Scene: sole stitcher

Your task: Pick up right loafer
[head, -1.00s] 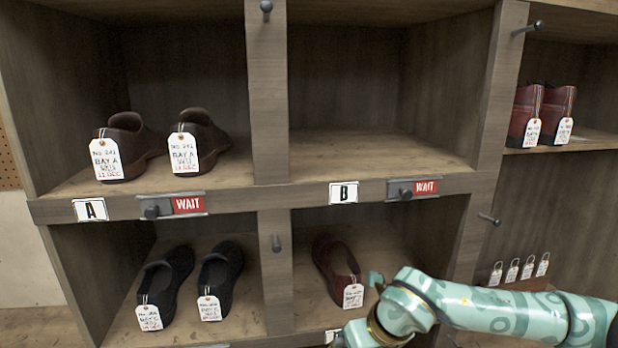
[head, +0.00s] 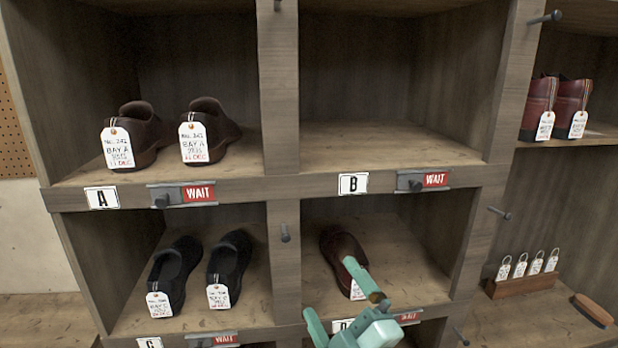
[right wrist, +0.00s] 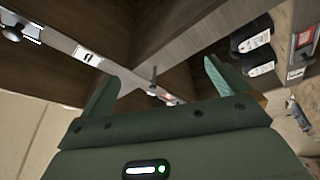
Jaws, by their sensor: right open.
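A single dark red-brown loafer (head: 342,243) sits in the lower middle bay, toe to the back, heel toward me. Its white tag (head: 357,291) is partly hidden behind a finger of my right gripper. My right gripper (head: 330,288) is open and empty at the front of this bay, below and in front of the loafer's heel. One finger overlaps the heel in the picture; I cannot tell whether it touches. In the right wrist view the two green fingers (right wrist: 157,84) stand wide apart with nothing between them. My left gripper is not in view.
Brown shoes (head: 206,133) stand in bay A and dark navy shoes (head: 229,262) in the bay below. Bay B (head: 395,143) is empty. Pegs (head: 285,233) stick out from the dividers. A tag rack (head: 525,285) and a brush (head: 593,310) lie at the right.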

